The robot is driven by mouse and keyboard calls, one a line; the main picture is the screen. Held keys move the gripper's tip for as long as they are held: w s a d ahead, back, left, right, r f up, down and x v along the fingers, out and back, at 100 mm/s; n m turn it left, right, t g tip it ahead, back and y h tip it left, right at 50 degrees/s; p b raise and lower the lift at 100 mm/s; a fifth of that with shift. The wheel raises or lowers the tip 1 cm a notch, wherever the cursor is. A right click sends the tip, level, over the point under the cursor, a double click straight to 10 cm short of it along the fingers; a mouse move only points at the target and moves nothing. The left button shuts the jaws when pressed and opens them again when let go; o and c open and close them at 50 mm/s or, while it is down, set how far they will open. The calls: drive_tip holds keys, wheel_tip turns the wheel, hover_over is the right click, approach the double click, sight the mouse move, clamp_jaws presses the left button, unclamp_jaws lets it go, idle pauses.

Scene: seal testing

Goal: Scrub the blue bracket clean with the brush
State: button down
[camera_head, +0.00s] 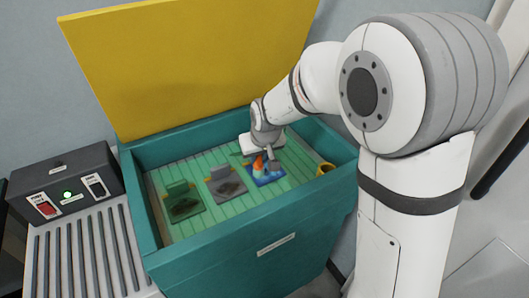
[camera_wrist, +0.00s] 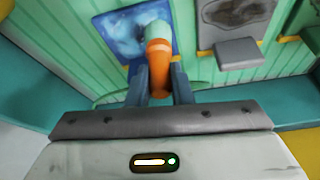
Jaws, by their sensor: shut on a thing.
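The blue bracket (camera_head: 276,177) lies on the green slatted floor of the teal tub, right of the other brackets. In the wrist view the blue bracket (camera_wrist: 133,38) shows pale, cloudy patches on its flat face. My gripper (camera_head: 266,157) is over the bracket, inside the tub. It is shut on the brush, whose orange handle (camera_wrist: 158,62) sits between its fingers (camera_wrist: 160,84). The brush's pale teal end (camera_wrist: 156,32) points at the bracket's face and overlaps it in view. I cannot tell whether the bristles touch, and the bristle tips are hidden.
A grey bracket (camera_head: 226,185) and a green bracket (camera_head: 183,205), both with dark smudges, lie to the left. A yellow ring-shaped thing (camera_head: 325,169) is at the right. The tub's walls (camera_head: 290,215) surround the work, with the yellow lid (camera_head: 190,65) raised behind.

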drive_tip(key=shift+w+d+f+b, duration=0.15)
drive_tip(key=shift+w+d, duration=0.15)
drive_tip(key=shift+d, duration=0.2)
drive_tip(key=shift+w+d+r+b, duration=0.1)
drive_tip(key=shift+w+d, duration=0.25)
drive_tip(key=shift+d, duration=0.2)
drive_tip(key=shift+w+d+f+b, duration=0.15)
drive_tip(key=shift+w+d, duration=0.15)
drive_tip(key=shift+d, duration=0.2)
drive_tip(key=shift+w+d+r, duration=0.15)
drive_tip(key=shift+w+d, duration=0.5)
drive_tip(key=shift+d, duration=0.3)
drive_tip(key=shift+s+a+r, duration=0.1)
drive_tip(key=shift+s+a, duration=0.3)
drive_tip(key=shift+a, duration=0.25)
drive_tip(key=shift+s+a+r, duration=0.1)
drive_tip(key=shift+s+a, duration=0.3)
drive_tip(key=shift+a, duration=0.2)
drive_tip(key=shift+s+a+f+b, duration=0.15)
drive_tip(key=shift+s+a, duration=0.25)
drive_tip(key=shift+a, duration=0.25)
drive_tip(key=shift+s+a+r+b, duration=0.15)
drive_tip(key=shift+s+a, duration=0.25)
drive_tip(key=shift+a, duration=0.25)
drive_tip(key=shift+w+d+f, duration=0.15)
drive_tip(key=shift+w+d, duration=0.3)
drive_tip(key=shift+d, duration=0.25)
drive_tip(key=shift+w+d+f, duration=0.1)
drive_tip(key=shift+w+d, duration=0.3)
drive_tip(key=shift+d, duration=0.3)
